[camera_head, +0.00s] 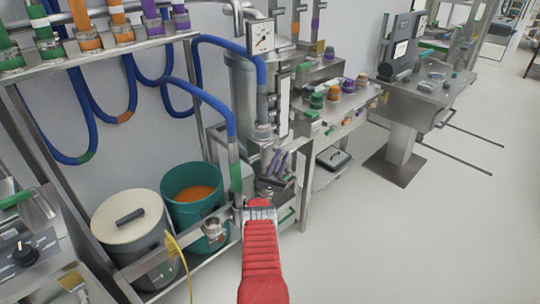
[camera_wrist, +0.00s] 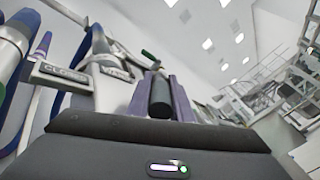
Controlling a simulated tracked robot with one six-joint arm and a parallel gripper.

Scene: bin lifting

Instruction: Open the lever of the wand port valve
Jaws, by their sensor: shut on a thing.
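In the wrist view my gripper (camera_wrist: 161,98) has purple fingers on either side of a dark, rounded lever handle (camera_wrist: 160,97). The fingers are shut on it. A plate reading "CLOSED" (camera_wrist: 63,77) and a second plate with blurred lettering (camera_wrist: 112,72) are left of the handle. In the head view my red arm reaches up from the bottom, and the purple fingers of my gripper (camera_head: 276,164) show beside the metal vessel (camera_head: 243,90). The lever and the valve body cannot be made out clearly there.
A teal bin (camera_head: 178,214) with orange contents and a bin with a cream lid (camera_head: 130,212) stand on the lower shelf at left. Blue hoses (camera_head: 208,98) hang from the rack. A bench (camera_head: 352,110) with coloured caps is to the right. Open floor (camera_head: 400,240) lies at right.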

